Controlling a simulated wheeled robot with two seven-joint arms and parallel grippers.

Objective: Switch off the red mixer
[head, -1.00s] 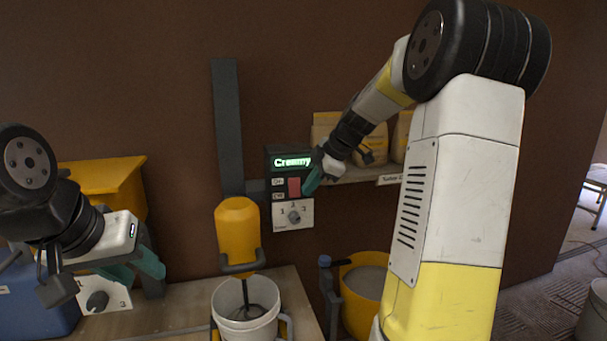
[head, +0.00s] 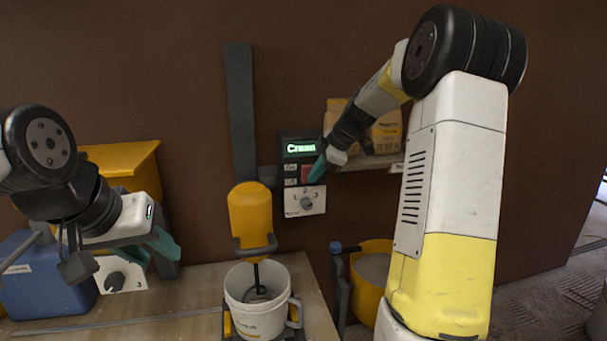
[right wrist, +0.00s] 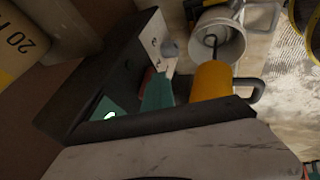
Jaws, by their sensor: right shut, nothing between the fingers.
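A mixer with an orange-yellow motor housing (head: 250,212) hangs on a dark post, its shaft down in a white bucket (head: 238,300); I see no red mixer body. Right of it is a dark control box (head: 291,160) with a lit green display that seems to read "Creamy", a red button (head: 305,174), small keys and a numbered dial (head: 306,202). My right gripper (head: 317,170) is shut and empty, its teal fingertips at the red button's right edge; contact is unclear. In the right wrist view the fingertips (right wrist: 157,92) partly cover the red button. My left gripper (head: 152,248) appears open and empty.
A shelf with paper bags (head: 385,132) is behind my right forearm. A yellow tub (head: 372,275) stands below it. At left are a yellow hopper (head: 125,165), a blue container (head: 45,285) and another dial panel (head: 121,275). The bench (head: 190,295) is mostly clear between panel and bucket.

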